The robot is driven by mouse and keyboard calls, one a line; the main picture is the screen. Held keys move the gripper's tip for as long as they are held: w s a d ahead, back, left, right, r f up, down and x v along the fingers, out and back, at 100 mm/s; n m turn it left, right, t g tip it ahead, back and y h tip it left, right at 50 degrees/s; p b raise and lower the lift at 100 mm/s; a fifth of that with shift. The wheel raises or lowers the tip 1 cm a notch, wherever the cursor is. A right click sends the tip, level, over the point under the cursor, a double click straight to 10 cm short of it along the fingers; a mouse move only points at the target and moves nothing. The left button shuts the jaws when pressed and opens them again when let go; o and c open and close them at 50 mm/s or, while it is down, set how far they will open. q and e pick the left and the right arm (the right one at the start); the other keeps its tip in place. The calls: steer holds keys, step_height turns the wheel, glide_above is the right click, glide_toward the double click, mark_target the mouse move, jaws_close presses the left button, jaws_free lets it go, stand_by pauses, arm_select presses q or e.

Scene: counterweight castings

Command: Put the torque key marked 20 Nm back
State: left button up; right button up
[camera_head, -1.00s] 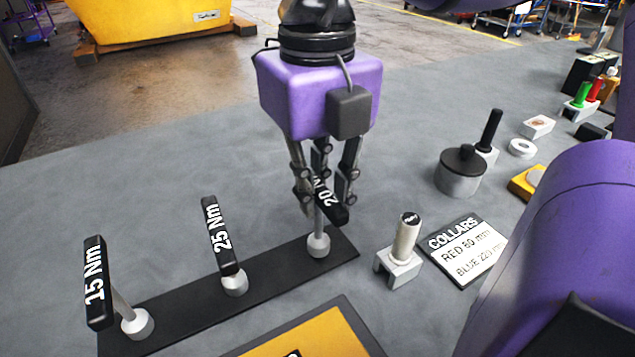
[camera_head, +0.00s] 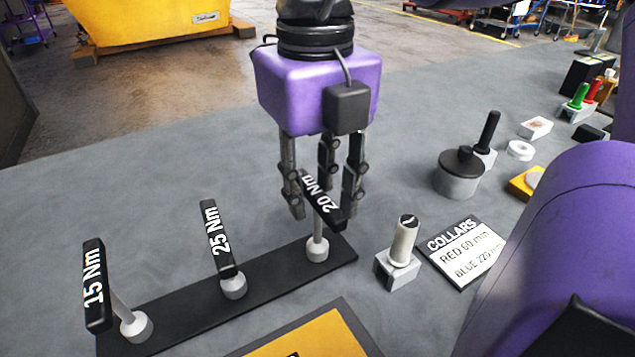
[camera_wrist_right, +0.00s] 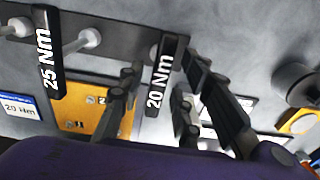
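The torque key marked 20 Nm (camera_head: 325,203) stands upright at the right end of a black rack (camera_head: 275,275), its stem foot on the rack. It also shows in the right wrist view (camera_wrist_right: 165,78). My right gripper (camera_head: 321,200) is just above and around the key's black handle. Its fingers are spread with gaps to the handle, so it is open. The 25 Nm key (camera_head: 220,238) and the 15 Nm key (camera_head: 95,285) stand further left on the same rack. My left gripper is not in view.
A grey pin in a pale block (camera_head: 403,245) and a COLLARS card (camera_head: 465,250) lie right of the rack. A yellow panel (camera_head: 310,335) is in front. A round weight with a black knob (camera_head: 460,172) stands further right. The table behind the rack is clear.

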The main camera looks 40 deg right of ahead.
step_height(320, 180, up, 11)
steer(key=p, duration=0.1)
steer(key=shift+r, duration=0.1)
stand_by(0.3)
